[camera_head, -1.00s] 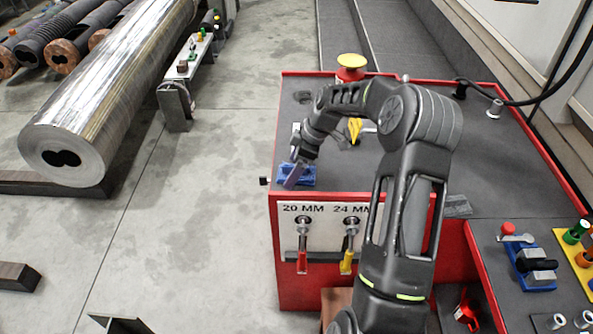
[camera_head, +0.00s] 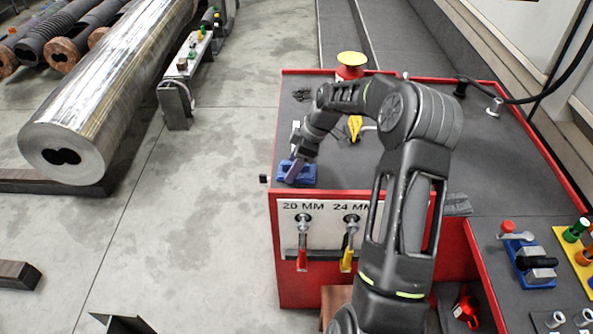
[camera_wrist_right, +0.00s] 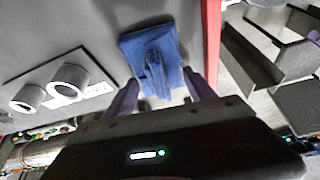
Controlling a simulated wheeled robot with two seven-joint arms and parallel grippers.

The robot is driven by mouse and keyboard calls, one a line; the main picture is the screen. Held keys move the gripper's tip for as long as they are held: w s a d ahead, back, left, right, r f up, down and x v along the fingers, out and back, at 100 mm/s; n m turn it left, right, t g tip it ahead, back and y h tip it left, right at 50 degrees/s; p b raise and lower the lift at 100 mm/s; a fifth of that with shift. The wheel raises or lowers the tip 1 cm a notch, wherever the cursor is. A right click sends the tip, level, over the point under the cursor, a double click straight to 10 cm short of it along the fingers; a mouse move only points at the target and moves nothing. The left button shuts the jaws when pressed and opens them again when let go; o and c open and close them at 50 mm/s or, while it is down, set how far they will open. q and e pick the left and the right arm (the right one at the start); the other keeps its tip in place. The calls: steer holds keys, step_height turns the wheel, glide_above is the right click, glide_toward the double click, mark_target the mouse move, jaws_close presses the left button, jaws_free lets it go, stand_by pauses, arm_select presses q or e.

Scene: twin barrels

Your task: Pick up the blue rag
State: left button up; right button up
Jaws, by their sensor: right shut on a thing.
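The blue rag (camera_head: 308,174) lies bunched at the near left corner of the red-edged dark work surface (camera_head: 375,166). My right gripper (camera_head: 294,170) reaches down to it from above. In the right wrist view the rag (camera_wrist_right: 150,52) spreads ahead of the fingers, with a raised fold running between them. My right gripper (camera_wrist_right: 163,92) is shut on this fold. The rag still appears to rest on the surface. The finger tips are partly hidden by the cloth. My left gripper is not in view.
A yellow-topped red button (camera_head: 350,62) and a yellow item (camera_head: 354,126) stand farther back on the surface. Red and yellow levers (camera_head: 302,255) hang on the front panel below the rag. A large metal cylinder (camera_head: 110,90) lies at left.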

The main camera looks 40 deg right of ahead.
steer(key=c, duration=0.7)
steer(key=shift+r, duration=0.1)
step_height(320, 180, up, 10)
steer(key=shift+f+b, duration=0.1)
steer(key=shift+b, duration=0.75)
steer(key=o, duration=0.8)
steer(key=c, duration=0.6)
steer(key=a+m+h, duration=0.1)
steer(key=a+m, duration=0.2)
steer(key=a, duration=0.5)
steer(key=a+m+h, duration=0.1)
steer(key=a+m, duration=0.2)
steer(key=a, duration=0.5)
steer(key=s+a+m+t+h, duration=0.1)
steer(key=a+m, duration=0.1)
steer(key=a, duration=0.6)
steer(key=shift+a+m, duration=0.4)
